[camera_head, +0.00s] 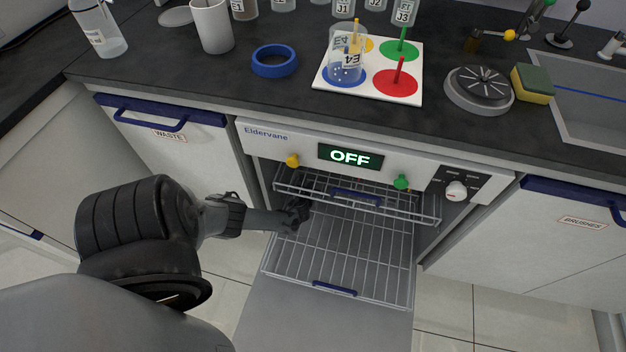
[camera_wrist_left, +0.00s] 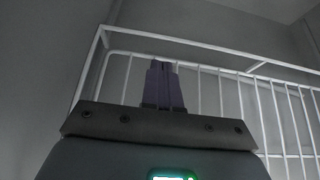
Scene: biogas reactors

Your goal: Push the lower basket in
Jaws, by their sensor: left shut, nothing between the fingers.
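The lower basket (camera_head: 340,262) is an empty wire rack with a blue handle (camera_head: 334,289) at its front. It is pulled out over the lowered door of the dishwasher (camera_head: 322,328). The upper basket (camera_head: 412,207), also with a blue handle, sticks out a little above it. My left gripper (camera_head: 298,211) is at the left side of the baskets, near the front of the upper one. In the left wrist view its fingers (camera_wrist_left: 163,85) are together and empty, in front of white basket wires (camera_wrist_left: 205,88). I cannot tell whether they touch the wires. My right gripper is not in view.
The dishwasher panel (camera_head: 300,145) reads OFF and has a yellow knob, a green knob and a dial. The counter above holds a beaker on a coloured-dot board (camera_head: 412,58), a blue ring (camera_head: 274,61) and a sponge (camera_head: 532,83). Closed cabinets flank the machine.

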